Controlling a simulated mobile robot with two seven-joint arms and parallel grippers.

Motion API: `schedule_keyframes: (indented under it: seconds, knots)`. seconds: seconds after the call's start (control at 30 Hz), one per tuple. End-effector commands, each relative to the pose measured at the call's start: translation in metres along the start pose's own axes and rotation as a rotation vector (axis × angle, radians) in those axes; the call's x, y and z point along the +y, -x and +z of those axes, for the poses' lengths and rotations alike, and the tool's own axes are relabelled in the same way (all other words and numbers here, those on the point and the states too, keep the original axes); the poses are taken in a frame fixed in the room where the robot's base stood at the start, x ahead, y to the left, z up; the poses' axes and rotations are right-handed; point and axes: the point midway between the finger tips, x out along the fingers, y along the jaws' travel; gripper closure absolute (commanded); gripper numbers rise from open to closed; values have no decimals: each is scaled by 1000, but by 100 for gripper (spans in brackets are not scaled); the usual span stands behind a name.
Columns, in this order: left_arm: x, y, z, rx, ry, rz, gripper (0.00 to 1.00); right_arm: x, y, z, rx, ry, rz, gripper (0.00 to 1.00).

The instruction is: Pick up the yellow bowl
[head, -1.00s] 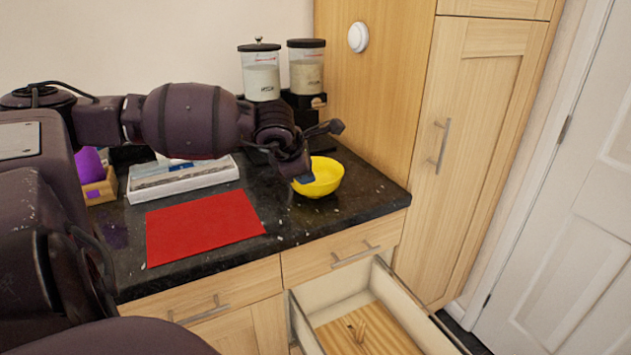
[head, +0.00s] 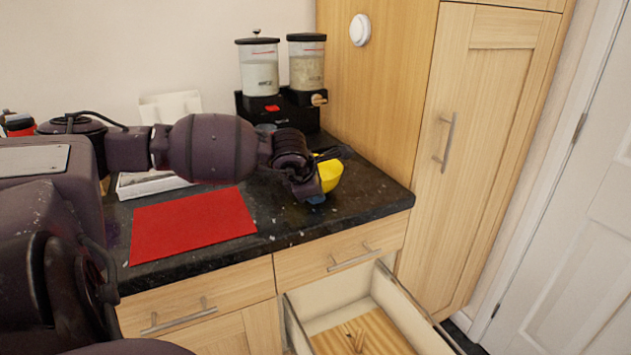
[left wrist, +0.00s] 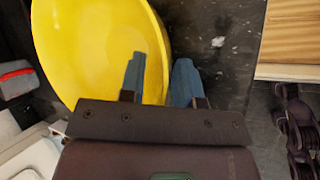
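The yellow bowl (head: 331,174) stands on the dark granite counter near its right end, partly hidden by my left gripper. In the left wrist view the bowl (left wrist: 85,45) fills the upper left. My left gripper (left wrist: 158,80) has its two blue fingers apart at the bowl's rim. One finger is over the inside of the bowl and the other is outside it, with the wall between them. A gap shows between the fingers, and I see no firm grip on the wall.
A red mat (head: 192,226) lies on the counter to the left of the bowl. A two-jar dispenser (head: 283,75) stands behind, by the tall wooden cabinet (head: 485,140). A white tray (head: 150,185) is behind the mat. An open drawer (head: 360,320) juts out below the counter.

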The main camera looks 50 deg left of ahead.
Motion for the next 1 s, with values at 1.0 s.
schedule_keyframes:
  seconds: [1.0]
  knots:
    - [25, 42, 17, -8, 1, 10, 100, -2, 6, -13, 21, -10, 1, 57]
